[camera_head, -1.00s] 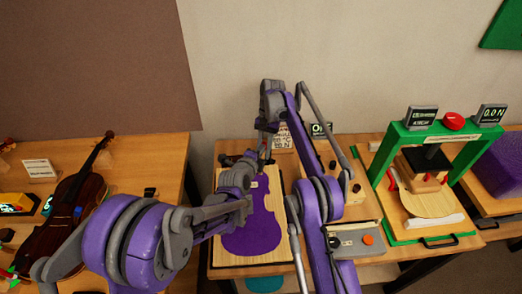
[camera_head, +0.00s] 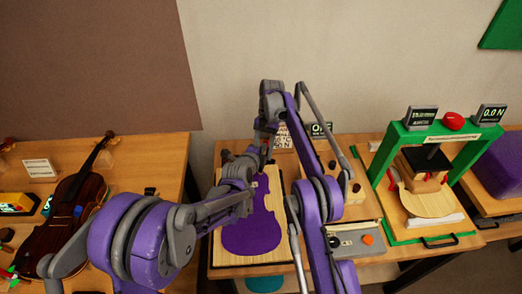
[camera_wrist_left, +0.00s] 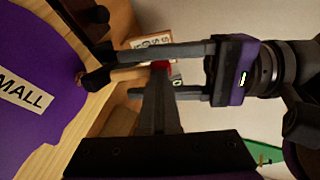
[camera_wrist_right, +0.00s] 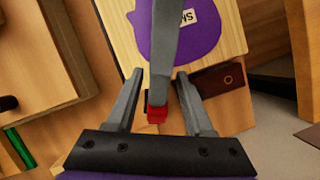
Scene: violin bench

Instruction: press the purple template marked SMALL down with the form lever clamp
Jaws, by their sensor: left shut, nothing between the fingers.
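The purple template (camera_head: 252,225) lies flat on a pale wooden board (camera_head: 226,261). Its label, partly cut off, reads "MALL" in the left wrist view (camera_wrist_left: 25,92). A dark lever with a red tip shows in the left wrist view, with its dark foot (camera_wrist_left: 93,80) at the template's edge; I cannot tell whether it presses. My left gripper (camera_wrist_left: 158,75) is shut and empty, its fingertips close to the red tip. My right gripper (camera_wrist_right: 159,75) is open, its fingers either side of the red tip (camera_wrist_right: 157,113) without visibly gripping it. The arms hide much of the clamp in the head view.
A violin (camera_head: 72,205) lies on the left table. A green press frame (camera_head: 393,160) with a red button (camera_head: 453,121) stands to the right. A grey box with an orange button (camera_head: 367,239) is in front. Both arms crowd the board's back edge.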

